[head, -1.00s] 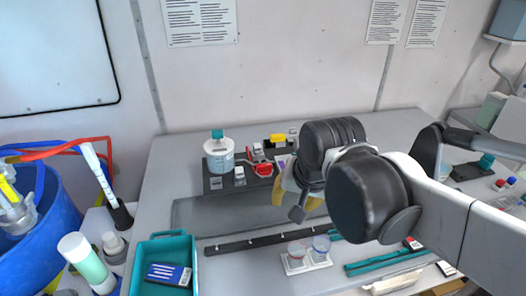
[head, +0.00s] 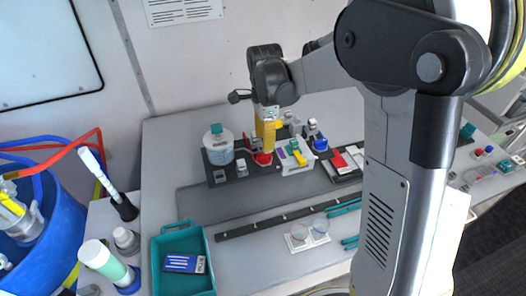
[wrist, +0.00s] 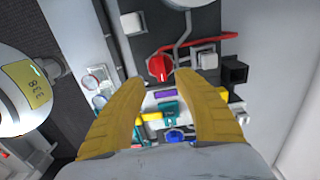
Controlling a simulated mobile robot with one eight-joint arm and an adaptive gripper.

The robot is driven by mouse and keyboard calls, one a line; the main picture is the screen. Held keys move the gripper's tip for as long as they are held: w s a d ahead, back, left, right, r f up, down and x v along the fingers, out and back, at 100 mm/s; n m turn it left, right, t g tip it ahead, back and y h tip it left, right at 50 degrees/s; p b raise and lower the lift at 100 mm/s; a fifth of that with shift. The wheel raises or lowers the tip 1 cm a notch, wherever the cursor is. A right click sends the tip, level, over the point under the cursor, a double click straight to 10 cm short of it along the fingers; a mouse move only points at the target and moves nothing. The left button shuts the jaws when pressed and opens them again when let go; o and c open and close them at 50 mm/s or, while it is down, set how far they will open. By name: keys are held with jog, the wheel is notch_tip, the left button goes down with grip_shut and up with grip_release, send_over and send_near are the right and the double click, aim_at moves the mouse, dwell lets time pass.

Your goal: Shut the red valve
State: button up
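The red valve (head: 262,158) sits on the dark base plate of the proportioner, right of the clear tank with the teal cap (head: 217,143). In the wrist view the red valve handle (wrist: 160,67) shows in the gap just past my fingertips. My gripper (head: 264,147) points down directly above the valve, and its yellow finger partly covers the valve in the head view. In the wrist view my gripper (wrist: 159,80) has its two yellow fingers spread apart with nothing held between them. I cannot tell how high the tips are above the handle.
A white block with purple and yellow parts (head: 295,158) stands close right of the valve. A teal tray (head: 208,240) lies front left.

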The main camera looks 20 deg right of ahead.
aim_at(264, 154)
notch_tip(264, 154, down, 6)
jog(key=shift+f+b, duration=0.25)
jog(key=shift+b, duration=0.1)
grip_shut()
